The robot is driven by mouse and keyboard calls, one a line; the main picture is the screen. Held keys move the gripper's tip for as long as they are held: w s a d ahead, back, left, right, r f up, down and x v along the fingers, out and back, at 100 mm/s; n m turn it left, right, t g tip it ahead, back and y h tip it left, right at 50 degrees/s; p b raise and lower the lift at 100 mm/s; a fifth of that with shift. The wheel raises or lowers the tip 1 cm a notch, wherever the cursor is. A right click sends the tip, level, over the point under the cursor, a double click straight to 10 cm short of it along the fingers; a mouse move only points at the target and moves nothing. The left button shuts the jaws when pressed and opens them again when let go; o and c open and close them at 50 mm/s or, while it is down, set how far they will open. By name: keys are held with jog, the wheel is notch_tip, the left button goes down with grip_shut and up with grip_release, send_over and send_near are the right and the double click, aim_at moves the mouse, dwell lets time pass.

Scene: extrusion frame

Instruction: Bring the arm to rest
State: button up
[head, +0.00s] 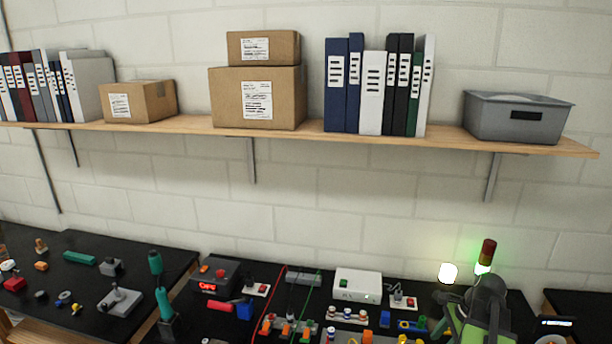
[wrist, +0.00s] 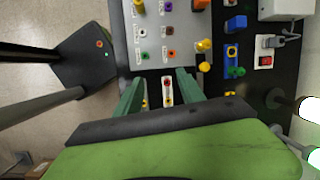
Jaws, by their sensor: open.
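My arm, green and dark grey, shows at the lower right of the head view, over the right part of the black bench (head: 230,335). My gripper (wrist: 160,84) shows in the wrist view with its two green fingers apart and nothing between them. Beyond the fingertips lies a grey panel (wrist: 185,40) with several coloured sockets and plugs. A small white strip with red parts (wrist: 167,90) shows in the gap between the fingers, lower down than the fingers as far as I can tell. The fingertips are not clearly visible in the head view.
A blue block (wrist: 232,55), a red switch (wrist: 265,61) and a lit lamp (wrist: 309,109) are right of the fingers. A signal light (head: 487,255) stands by my arm. Above the bench, a wooden shelf (head: 190,124) holds boxes, binders and a grey bin (head: 516,116).

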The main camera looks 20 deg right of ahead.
jog(key=w+a+n+h, duration=0.1)
jog(key=w+a+n, duration=0.3)
jog(key=a+n, duration=0.55)
jog(key=w+a+f+n+g+h, duration=0.1)
jog(key=w+a+n, duration=0.35)
jog(key=a, duration=1.05)
jog(key=w+a+n+h, duration=0.1)
jog(key=w+a+n, duration=0.2)
jog(key=a+n, duration=0.65)
jog(key=shift+m+g, duration=0.6)
jog(key=shift+m, duration=0.35)
jog(key=f+b, duration=0.4)
jog(key=s+a+f+b, duration=0.1)
jog(key=f+b, duration=0.3)
jog(key=s+a+f+b, duration=0.1)
jog(key=f+b, duration=0.4)
jog(key=shift+s+a, duration=0.2)
jog(key=shift+a, duration=0.05)
jog(key=shift+r, duration=0.15)
